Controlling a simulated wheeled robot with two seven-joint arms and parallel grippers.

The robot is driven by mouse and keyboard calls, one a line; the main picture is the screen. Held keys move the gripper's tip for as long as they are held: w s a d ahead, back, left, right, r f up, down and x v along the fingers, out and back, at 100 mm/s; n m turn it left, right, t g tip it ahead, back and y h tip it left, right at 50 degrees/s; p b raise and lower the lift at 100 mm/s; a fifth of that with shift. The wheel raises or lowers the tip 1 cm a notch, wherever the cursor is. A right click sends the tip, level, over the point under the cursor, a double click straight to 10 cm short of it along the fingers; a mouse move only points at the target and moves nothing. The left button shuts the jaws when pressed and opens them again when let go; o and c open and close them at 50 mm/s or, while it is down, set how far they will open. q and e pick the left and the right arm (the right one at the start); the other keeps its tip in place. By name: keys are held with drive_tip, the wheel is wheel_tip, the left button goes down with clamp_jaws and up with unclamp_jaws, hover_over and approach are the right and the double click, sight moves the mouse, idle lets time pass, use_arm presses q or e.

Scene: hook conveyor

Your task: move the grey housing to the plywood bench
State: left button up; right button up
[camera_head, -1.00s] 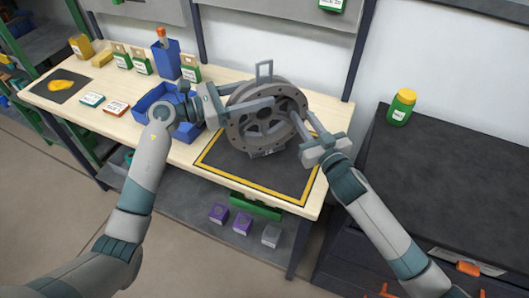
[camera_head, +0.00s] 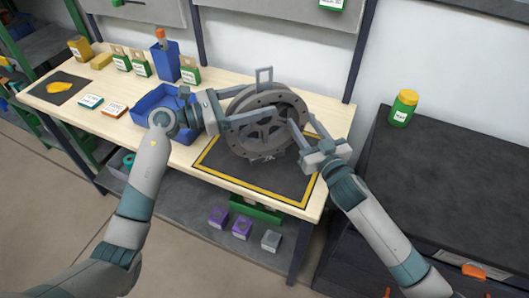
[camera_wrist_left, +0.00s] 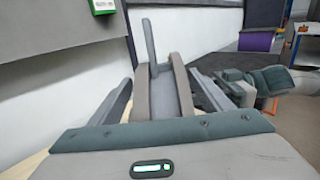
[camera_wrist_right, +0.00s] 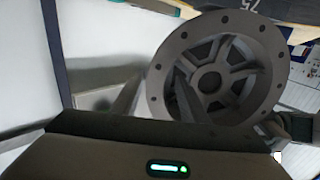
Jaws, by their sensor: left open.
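The grey housing (camera_head: 240,138), a spoked wheel-like ring with a flange, stands upright over the black mat with a yellow border (camera_head: 215,158) on the plywood bench (camera_head: 190,160). It seems to rest on the mat. My left gripper (camera_head: 243,104) is open, its fingers on either side of the housing's left rim; the left wrist view shows the rim (camera_wrist_left: 181,85) between them with gaps. My right gripper (camera_head: 303,126) has its fingers around the right rim. The right wrist view shows the flange (camera_wrist_right: 265,50); I cannot tell whether these fingers grip it.
A blue bin (camera_head: 150,98) stands left of the housing, with small boxes (camera_head: 142,68) behind it. A dark cabinet top (camera_head: 440,150) at the right carries a green jar with a yellow lid (camera_head: 402,108). Purple boxes (camera_head: 242,226) sit on the lower shelf.

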use_arm(q)
drive_tip(key=v, duration=1.2)
use_arm(e)
drive_tip(key=v, duration=1.2)
use_arm(q)
drive_tip(key=shift+s+d, duration=0.1)
idle(0.7)
